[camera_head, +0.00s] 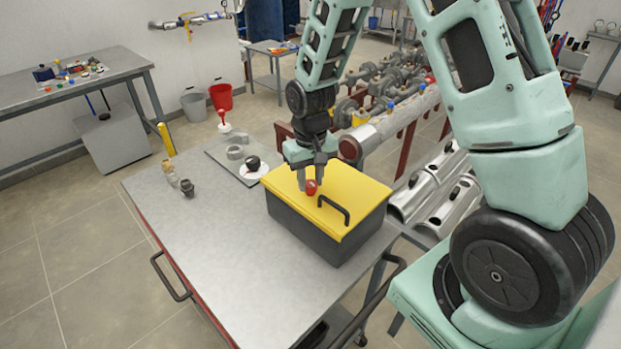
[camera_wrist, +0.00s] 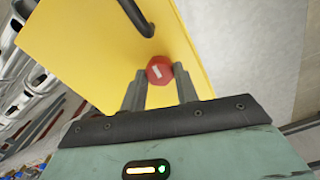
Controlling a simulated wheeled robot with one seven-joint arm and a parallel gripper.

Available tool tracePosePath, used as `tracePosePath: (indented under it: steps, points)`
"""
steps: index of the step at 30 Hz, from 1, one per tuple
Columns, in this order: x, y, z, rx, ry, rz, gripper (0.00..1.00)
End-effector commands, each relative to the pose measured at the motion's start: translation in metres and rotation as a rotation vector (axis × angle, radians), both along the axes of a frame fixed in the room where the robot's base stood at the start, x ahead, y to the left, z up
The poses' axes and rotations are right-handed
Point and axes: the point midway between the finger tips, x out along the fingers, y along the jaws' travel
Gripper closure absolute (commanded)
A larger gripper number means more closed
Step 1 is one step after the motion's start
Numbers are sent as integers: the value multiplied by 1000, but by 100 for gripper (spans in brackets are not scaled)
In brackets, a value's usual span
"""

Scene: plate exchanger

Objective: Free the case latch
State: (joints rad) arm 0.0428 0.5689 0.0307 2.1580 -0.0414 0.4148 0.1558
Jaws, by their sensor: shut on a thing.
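The case has a dark grey body (camera_head: 298,232) and a yellow lid (camera_head: 350,197), and it stands on the metal table. The lid lies flat on the body. A red round latch knob (camera_head: 311,187) with a white mark sits on the lid; it also shows in the wrist view (camera_wrist: 159,70). My gripper (camera_head: 312,183) is above the lid, pointing down, with its fingers shut on the red knob. In the wrist view the fingertips (camera_wrist: 160,76) are on either side of the knob. A black handle (camera_head: 334,210) is on the lid next to the knob.
The metal table (camera_head: 220,255) is clear to the left and front of the case.

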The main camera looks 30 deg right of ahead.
Motion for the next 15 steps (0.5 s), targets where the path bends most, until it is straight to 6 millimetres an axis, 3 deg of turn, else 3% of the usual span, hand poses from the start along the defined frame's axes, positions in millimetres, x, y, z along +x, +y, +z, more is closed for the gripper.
tracePosePath:
  steps: [15]
  points:
    - [-1,0,0,1,4,121,93]
